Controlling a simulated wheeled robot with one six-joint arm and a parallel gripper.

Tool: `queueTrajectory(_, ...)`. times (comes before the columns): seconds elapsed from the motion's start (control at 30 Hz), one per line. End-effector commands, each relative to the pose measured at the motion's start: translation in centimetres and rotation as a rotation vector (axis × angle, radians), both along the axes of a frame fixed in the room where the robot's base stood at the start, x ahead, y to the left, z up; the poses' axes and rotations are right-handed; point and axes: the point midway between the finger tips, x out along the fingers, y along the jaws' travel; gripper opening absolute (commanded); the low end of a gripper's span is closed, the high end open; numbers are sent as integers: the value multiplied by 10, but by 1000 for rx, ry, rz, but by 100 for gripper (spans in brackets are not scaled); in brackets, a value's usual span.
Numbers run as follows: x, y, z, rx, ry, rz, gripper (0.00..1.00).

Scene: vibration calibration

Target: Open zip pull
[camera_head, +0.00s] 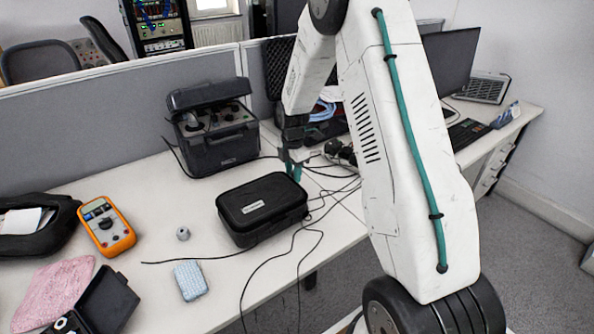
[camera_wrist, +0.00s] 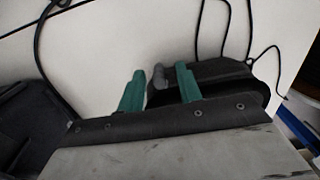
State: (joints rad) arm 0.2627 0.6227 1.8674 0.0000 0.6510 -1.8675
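A closed black zip case (camera_head: 262,208) with a small pale label lies on the white desk in the head view. My gripper (camera_head: 291,168) points down at the case's far right corner. In the wrist view, the green fingers of my gripper (camera_wrist: 159,72) stand apart. A small grey tab (camera_wrist: 158,78), which looks like the zip pull, shows between them with a gap on each side. The dark case (camera_wrist: 215,72) extends to the right, partly behind the right finger. I cannot make out the pull in the head view.
Black cables (camera_head: 315,205) lie along the case's right side and front. An open dark equipment case (camera_head: 215,135) stands behind it. An orange meter (camera_head: 106,226), a small grey knob-like object (camera_head: 183,233) and a light blue block (camera_head: 190,281) lie to the left.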

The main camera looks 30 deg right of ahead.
Motion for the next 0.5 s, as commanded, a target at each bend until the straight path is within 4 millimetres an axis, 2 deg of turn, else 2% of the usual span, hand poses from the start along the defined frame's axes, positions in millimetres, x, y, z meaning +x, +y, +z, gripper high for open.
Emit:
queueTrajectory(0.17, 0, 0, 4, 0, -1, 0, 35)
queueTrajectory(0.27, 1, 0, 16, -1, -2, 0, 35)
queueTrajectory(0.5, 1, 0, 57, -1, -3, 0, 35)
